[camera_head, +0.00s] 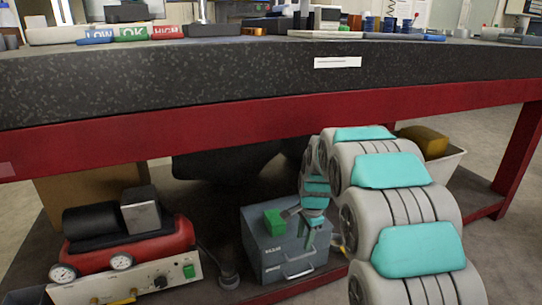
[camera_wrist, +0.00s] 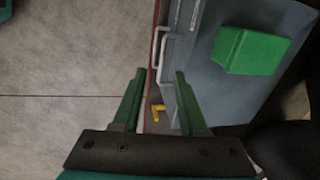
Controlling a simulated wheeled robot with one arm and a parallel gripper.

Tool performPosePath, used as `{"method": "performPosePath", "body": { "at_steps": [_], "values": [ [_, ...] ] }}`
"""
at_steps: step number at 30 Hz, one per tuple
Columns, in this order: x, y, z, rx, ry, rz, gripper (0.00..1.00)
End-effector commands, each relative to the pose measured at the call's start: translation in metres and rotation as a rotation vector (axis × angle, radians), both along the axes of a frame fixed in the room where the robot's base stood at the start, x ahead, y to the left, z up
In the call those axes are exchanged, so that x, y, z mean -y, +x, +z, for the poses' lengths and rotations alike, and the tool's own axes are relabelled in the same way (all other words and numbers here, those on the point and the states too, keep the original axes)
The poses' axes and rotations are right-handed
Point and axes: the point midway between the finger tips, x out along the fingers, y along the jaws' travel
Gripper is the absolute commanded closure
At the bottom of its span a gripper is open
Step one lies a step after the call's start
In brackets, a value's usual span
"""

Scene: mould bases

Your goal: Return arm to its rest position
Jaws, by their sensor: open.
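My arm reaches from the lower right of the head view towards the space under the bench. My gripper (camera_head: 308,240) is small there, in front of a grey box with a handle (camera_head: 262,250). In the wrist view my gripper (camera_wrist: 157,85) has its two green fingers apart, with nothing between them. The grey box (camera_wrist: 222,88) and its pale handle lie beyond the fingertips at the right. A green block (camera_head: 274,222) rests on top of the grey box, and it also shows in the wrist view (camera_wrist: 250,50).
A dark speckled bench (camera_head: 180,85) with a red frame (camera_head: 200,137) runs above my gripper. A red compressor (camera_head: 130,243) stands left on the lower shelf. A pale bin (camera_head: 447,165) stands behind my arm. A small yellow piece (camera_wrist: 157,111) lies low near the fingers.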

Motion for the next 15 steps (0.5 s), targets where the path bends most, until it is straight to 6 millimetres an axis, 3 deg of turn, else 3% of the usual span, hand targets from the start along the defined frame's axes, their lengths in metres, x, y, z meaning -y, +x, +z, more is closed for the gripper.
{"method": "performPosePath", "body": {
  "at_steps": [5,15],
  "values": [
    [0.001,-0.049,0.044,-0.027,-0.027,0.142,0.58],
    [0.005,-0.181,0.115,-0.112,-0.070,0.516,0.58]
  ]
}}
